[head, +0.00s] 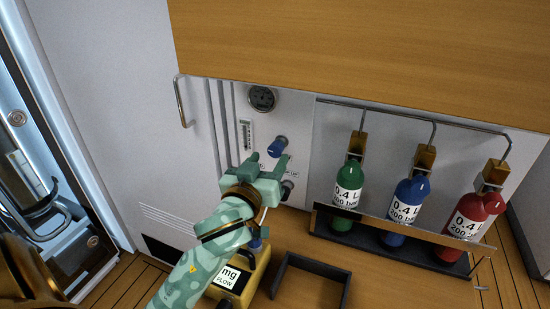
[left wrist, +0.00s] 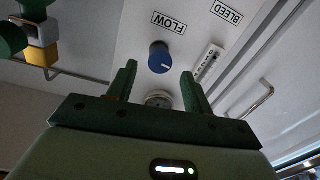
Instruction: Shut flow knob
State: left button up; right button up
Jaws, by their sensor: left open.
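The blue flow knob (head: 278,146) sits on the white panel. In the left wrist view the knob (left wrist: 160,58) shows a pale pointer line, beside an upside-down FLOW label (left wrist: 169,22). My left gripper (head: 266,163) is open and empty, just below the knob in the head view. In the left wrist view the open fingers (left wrist: 159,74) point toward the knob, which appears just beyond and between their tips. I see no contact with it. My right gripper is not in view.
A round gauge (head: 262,98) and a small scale (head: 247,135) are on the panel. A dark lower fitting (head: 287,190) is partly hidden. Green (head: 347,190), blue (head: 409,200) and red (head: 470,215) bottles stand in a rack at right. A yellow box (head: 238,278) and black tray (head: 310,282) lie below.

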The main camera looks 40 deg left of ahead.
aim_at(274, 151)
pick_arm(q)
jog(key=shift+b+x, duration=0.3)
jog(key=shift+x, duration=1.65)
jog(key=c, duration=1)
jog(key=shift+o, duration=0.2)
